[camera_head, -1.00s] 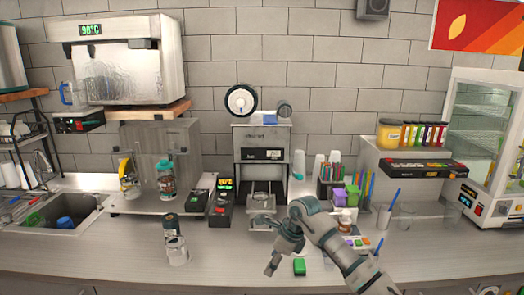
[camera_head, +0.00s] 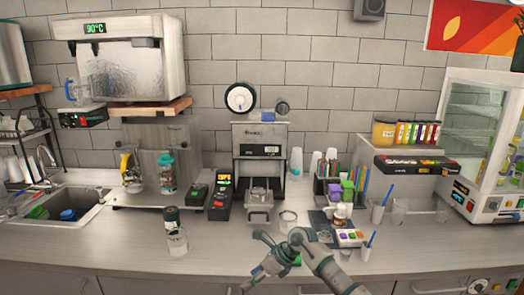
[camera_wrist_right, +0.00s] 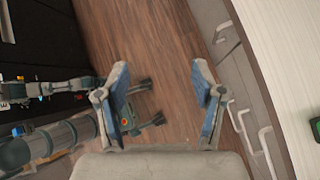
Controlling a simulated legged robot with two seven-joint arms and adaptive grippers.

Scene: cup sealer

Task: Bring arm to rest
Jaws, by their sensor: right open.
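My right gripper (camera_head: 252,262) is low at the counter's front edge in the head view, with its arm entering from the bottom right. Its jaws are spread and empty. In the right wrist view, the open jaws (camera_wrist_right: 160,75) have only the brown floor between them. The cup sealer (camera_head: 260,140) stands against the wall, behind the gripper and apart from it. A small green block is mostly hidden behind my right wrist in the head view; a green thing also shows at the right edge of the wrist view (camera_wrist_right: 316,130). My left gripper is not in the head view.
The counter (camera_head: 120,255) is clear at front left except for a clear cup with a dark top (camera_head: 176,235). A clear round cup (camera_head: 288,218) stands before the sealer. Cabinet handles (camera_wrist_right: 262,150) show beside the right jaw in the wrist view. A sink (camera_head: 75,212) is far left.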

